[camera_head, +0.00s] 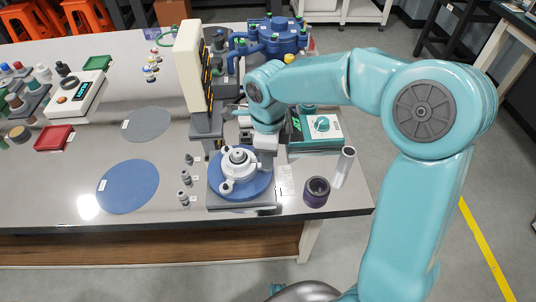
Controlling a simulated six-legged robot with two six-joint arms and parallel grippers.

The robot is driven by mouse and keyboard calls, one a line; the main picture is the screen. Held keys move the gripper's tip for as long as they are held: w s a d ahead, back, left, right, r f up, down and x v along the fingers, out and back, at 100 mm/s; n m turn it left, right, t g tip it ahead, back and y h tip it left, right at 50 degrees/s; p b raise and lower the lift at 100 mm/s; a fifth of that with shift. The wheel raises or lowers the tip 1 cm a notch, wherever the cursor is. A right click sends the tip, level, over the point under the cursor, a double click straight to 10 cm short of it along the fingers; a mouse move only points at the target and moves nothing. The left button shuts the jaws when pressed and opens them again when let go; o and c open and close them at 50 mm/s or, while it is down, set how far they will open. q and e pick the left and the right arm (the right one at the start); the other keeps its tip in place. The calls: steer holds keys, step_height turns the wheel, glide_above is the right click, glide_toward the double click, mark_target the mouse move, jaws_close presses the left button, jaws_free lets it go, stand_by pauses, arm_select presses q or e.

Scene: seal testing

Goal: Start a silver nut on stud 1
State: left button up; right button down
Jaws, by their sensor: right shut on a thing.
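A round silver-white fixture (238,160) with raised lugs and a central boss sits on a blue disc (262,183). Which lug is stud 1, and any thread on it, is too small to tell. My right gripper (264,143) points down at the fixture's upper right, behind the disc's far edge as seen here. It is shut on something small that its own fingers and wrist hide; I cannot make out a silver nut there. Whether it touches the fixture cannot be told. My left gripper is not in view.
A tall cream column (190,65) stands just behind the fixture. Several small metal parts (186,177) stand left of it.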

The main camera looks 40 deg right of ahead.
steer(key=shift+f, duration=0.2)
steer(key=shift+a+m+b, duration=0.1)
steer(key=shift+m+b, duration=0.25)
steer(key=shift+m, duration=0.25)
steer(key=c, duration=1.4)
jaws_free()
steer(key=shift+s+m, duration=0.1)
steer(key=shift+m, duration=0.3)
steer(key=o, duration=0.5)
steer(key=shift+r, duration=0.1)
step_height(320, 180, up, 9)
steer(key=p, duration=0.7)
